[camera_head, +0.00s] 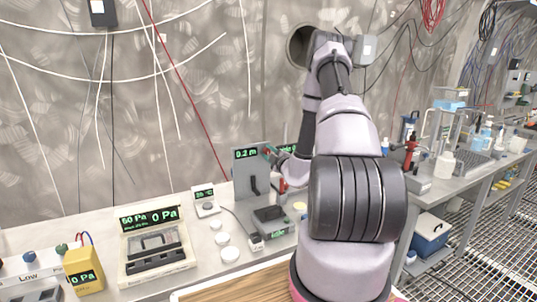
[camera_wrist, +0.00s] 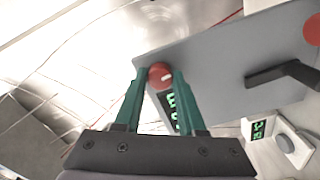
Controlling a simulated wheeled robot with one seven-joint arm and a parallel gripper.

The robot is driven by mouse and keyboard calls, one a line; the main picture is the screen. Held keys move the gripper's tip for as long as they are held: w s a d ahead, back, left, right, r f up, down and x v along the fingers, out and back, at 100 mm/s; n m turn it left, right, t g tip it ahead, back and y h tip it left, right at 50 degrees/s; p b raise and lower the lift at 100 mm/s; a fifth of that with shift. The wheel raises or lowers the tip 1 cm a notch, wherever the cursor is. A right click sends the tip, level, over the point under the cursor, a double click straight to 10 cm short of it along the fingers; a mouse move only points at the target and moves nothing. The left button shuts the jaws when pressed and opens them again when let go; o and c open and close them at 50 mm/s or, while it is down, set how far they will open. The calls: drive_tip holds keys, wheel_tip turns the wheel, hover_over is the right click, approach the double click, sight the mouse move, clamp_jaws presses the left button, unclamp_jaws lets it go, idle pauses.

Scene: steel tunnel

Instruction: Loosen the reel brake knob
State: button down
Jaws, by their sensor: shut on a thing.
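A red round knob with a white mark (camera_wrist: 160,75) sits on the grey upright panel of the reel unit (camera_wrist: 215,60). My gripper (camera_wrist: 159,72) has its two green fingers on either side of the knob, closed on it. In the head view the reel unit (camera_head: 240,178) stands on the bench, its green display reading 0.2 m. My gripper (camera_head: 272,152) reaches the upper right of that panel, with its fingertips small and partly hidden by my arm. A dark handle (camera_wrist: 285,76) sticks out from the panel.
Another red round part (camera_wrist: 313,29) is at the panel's right end. Left of the reel unit are a small display box (camera_head: 206,202), several white discs (camera_head: 222,238), a pressure gauge case (camera_head: 155,245) and a yellow meter (camera_head: 84,270). A sink bench (camera_head: 465,160) stands at right.

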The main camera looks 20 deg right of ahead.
drive_tip(key=n, duration=0.9)
drive_tip(key=shift+n, duration=0.4)
drive_tip(key=n, duration=0.4)
drive_tip(key=shift+f+n, duration=0.1)
drive_tip(key=shift+n, duration=0.2)
drive_tip(key=n, duration=0.4)
drive_tip(key=shift+n, duration=0.3)
drive_tip(key=n, duration=0.3)
drive_tip(key=shift+n, duration=0.3)
drive_tip(key=n, duration=0.4)
drive_tip(key=shift+n, duration=0.3)
drive_tip(key=n, duration=0.3)
drive_tip(key=shift+n, duration=0.3)
drive_tip(key=shift+d+n, duration=0.1)
drive_tip(key=shift+n, duration=1.7)
